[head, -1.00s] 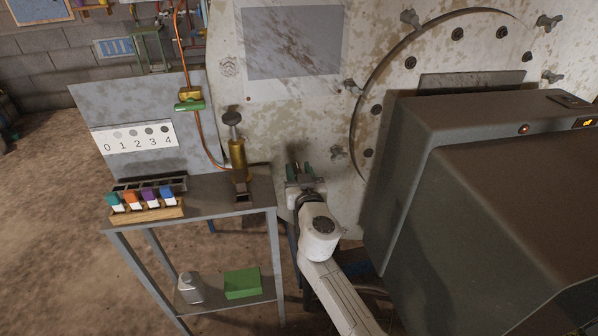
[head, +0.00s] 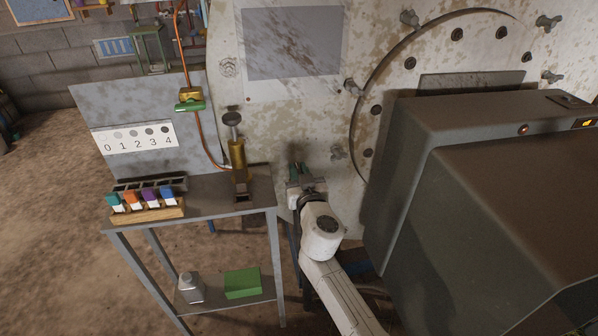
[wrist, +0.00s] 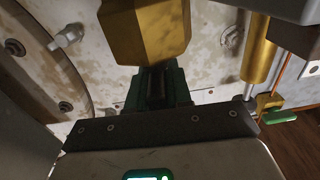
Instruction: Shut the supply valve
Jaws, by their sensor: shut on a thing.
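My gripper (head: 296,172) is low in front of the pale tank wall, right of the shelf stand. In the wrist view its green fingers (wrist: 155,90) are closed around a narrow dark piece. A faceted brass body (wrist: 148,30) fills the top middle of that view, right by the fingertips; the dark piece seems to join it, like a valve and its handle. In the head view my gripper and arm hide this brass body. Another brass valve with a green handle (head: 190,99) sits on the copper pipe at left; it also shows in the wrist view (wrist: 275,115).
A brass cylinder (head: 237,155) with a dark knob stands on the metal stand (head: 235,200), left of my gripper. A large grey cabinet (head: 480,190) closes off the right. Wing bolts ring the tank's hatch.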

